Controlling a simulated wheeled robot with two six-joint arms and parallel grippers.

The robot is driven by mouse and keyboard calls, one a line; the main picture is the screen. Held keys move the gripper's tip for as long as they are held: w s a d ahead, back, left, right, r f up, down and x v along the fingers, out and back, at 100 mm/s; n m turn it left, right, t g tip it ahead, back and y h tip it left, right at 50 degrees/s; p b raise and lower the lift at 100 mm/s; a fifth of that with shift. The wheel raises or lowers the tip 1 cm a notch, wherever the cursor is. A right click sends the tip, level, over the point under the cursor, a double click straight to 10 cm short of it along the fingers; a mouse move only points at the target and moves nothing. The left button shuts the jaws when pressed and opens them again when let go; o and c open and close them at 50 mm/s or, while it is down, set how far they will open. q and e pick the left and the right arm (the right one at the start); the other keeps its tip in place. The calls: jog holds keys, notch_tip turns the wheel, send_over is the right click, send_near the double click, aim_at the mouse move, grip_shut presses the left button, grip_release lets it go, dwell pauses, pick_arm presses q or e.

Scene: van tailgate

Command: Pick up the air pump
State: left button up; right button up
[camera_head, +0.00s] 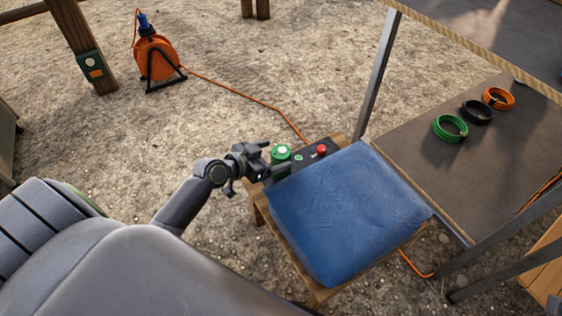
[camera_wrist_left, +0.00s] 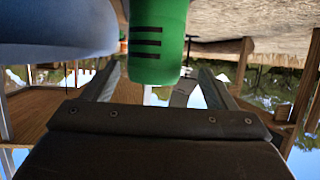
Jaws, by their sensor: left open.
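A small green cylinder with a pale round top (camera_head: 281,154), which looks like the air pump, stands on a wooden stool beside the blue cushion. My left gripper (camera_head: 266,164) is right at its left side. In the left wrist view the green body (camera_wrist_left: 158,40) with black slots shows between the two spread fingers of my left gripper (camera_wrist_left: 160,84). The fingers are open, and I cannot tell whether either touches it. Its far side is hidden. My right gripper is not in view.
A blue cushion (camera_head: 345,215) covers most of the wooden stool (camera_head: 258,215). A black box with a red button (camera_head: 321,151) is just right of the green cylinder. Coiled green (camera_head: 450,128), black and orange straps lie on the tailgate. An orange cable reel (camera_head: 158,58) stands on gravel.

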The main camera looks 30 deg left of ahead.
aim_at(285, 153)
pick_arm(q)
jog(key=x, duration=0.2)
jog(key=b+x, duration=0.1)
jog(key=x, duration=0.1)
jog(key=shift+s+d+f, duration=0.15)
jog(key=shift+d+f, duration=0.1)
jog(key=shift+d, duration=0.05)
jog(key=shift+w+d+f+b, duration=0.1)
jog(key=shift+w+d+b, duration=0.05)
jog(key=shift+w+b, duration=0.2)
jog(key=c, duration=1.4)
